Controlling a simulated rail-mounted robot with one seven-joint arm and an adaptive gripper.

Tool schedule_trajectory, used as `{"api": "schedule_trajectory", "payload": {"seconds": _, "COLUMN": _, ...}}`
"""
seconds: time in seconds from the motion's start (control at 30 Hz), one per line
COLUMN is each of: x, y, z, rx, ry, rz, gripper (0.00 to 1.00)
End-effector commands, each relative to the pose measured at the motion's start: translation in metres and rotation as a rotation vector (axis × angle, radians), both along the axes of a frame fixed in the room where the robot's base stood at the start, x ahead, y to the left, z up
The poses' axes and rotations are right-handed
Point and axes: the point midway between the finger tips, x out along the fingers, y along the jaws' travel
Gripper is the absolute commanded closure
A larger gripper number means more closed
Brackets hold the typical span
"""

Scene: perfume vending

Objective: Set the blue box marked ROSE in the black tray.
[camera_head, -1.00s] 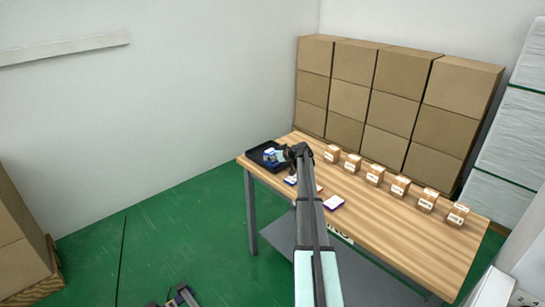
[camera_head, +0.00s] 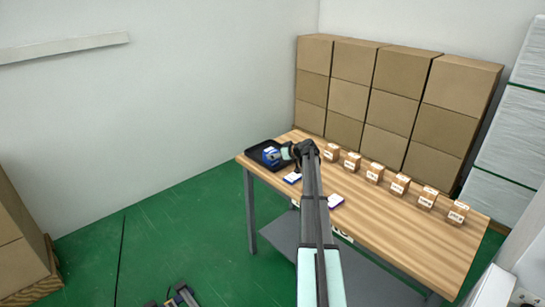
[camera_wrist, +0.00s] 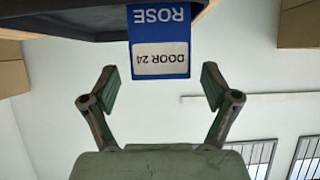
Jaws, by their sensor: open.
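The blue box marked ROSE (camera_wrist: 160,30) carries a white DOOR 24 label and appears upside down in the wrist view. In the head view the blue box (camera_head: 270,155) is in the black tray (camera_head: 252,151) at the table's far left corner. The dark tray wall (camera_wrist: 70,25) shows beside the box in the wrist view. My gripper (camera_wrist: 161,86) is open, with a finger to each side of the box's near end and a clear gap on both sides. In the head view my gripper (camera_head: 284,153) is at the tray's right side.
Two flat white boxes with blue-purple edges (camera_head: 292,178) (camera_head: 335,201) lie near the table's front edge, beside my arm. Several small brown boxes (camera_head: 375,173) stand in a row at the back of the wooden table (camera_head: 400,220). Large cartons (camera_head: 390,100) are stacked behind it.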

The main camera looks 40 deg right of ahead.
Motion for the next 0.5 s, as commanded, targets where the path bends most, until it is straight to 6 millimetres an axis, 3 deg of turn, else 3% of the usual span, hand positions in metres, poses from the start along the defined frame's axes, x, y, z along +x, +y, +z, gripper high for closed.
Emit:
{"api": "schedule_trajectory", "payload": {"seconds": 0.2, "x": -0.041, "y": -0.003, "z": 0.019, "rx": -0.001, "ry": -0.001, "rz": -0.002, "gripper": 0.13}}
{"api": "schedule_trajectory", "payload": {"seconds": 0.5, "x": -0.069, "y": -0.007, "z": 0.036, "rx": 0.000, "ry": 0.000, "rz": 0.001, "gripper": 0.13}}
